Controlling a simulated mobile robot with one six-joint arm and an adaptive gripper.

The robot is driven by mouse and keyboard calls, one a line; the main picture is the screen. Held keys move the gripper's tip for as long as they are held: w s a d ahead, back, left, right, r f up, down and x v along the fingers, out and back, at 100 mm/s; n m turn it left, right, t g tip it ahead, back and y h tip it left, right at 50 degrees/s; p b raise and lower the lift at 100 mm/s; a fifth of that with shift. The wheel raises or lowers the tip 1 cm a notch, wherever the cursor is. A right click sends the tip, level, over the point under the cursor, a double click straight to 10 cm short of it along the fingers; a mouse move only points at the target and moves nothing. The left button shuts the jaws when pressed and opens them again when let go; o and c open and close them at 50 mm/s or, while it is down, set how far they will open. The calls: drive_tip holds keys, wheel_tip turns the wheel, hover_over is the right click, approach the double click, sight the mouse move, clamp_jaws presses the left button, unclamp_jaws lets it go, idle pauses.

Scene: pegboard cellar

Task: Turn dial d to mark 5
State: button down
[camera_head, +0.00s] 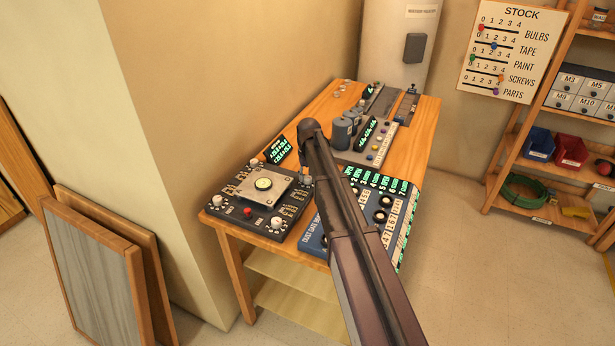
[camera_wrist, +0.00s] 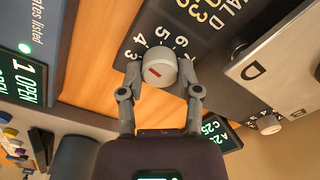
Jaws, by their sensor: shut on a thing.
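Dial d (camera_wrist: 166,62) is a round light-grey knob with a short red line on its cap, on a dark panel (camera_head: 237,190). The printed numbers 3, 4, 5 and 6 show around its far side in the wrist view. The red line seems to lean toward the 3; I cannot tell the exact reading. My gripper (camera_wrist: 162,76) is shut on dial d, one finger on each side. In the head view my gripper (camera_head: 306,181) is at the panel's right corner, and dial d is hidden there.
The panel carries a raised plate (camera_wrist: 250,72) and other knobs, including one at its near edge (camera_head: 277,222), plus a red button (camera_head: 248,211). A blue panel (camera_head: 313,239) stands close to the right. Grey cylinders (camera_head: 341,132) stand behind on the wooden table.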

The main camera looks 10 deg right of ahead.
drive_tip(key=m, duration=0.4)
drive_tip(key=shift+s+m, duration=0.15)
drive_tip(key=shift+m, duration=0.15)
drive_tip(key=m, duration=0.4)
drive_tip(key=shift+m, duration=0.4)
drive_tip(key=shift+c, duration=1.5)
unclamp_jaws()
drive_tip(key=shift+n, duration=0.3)
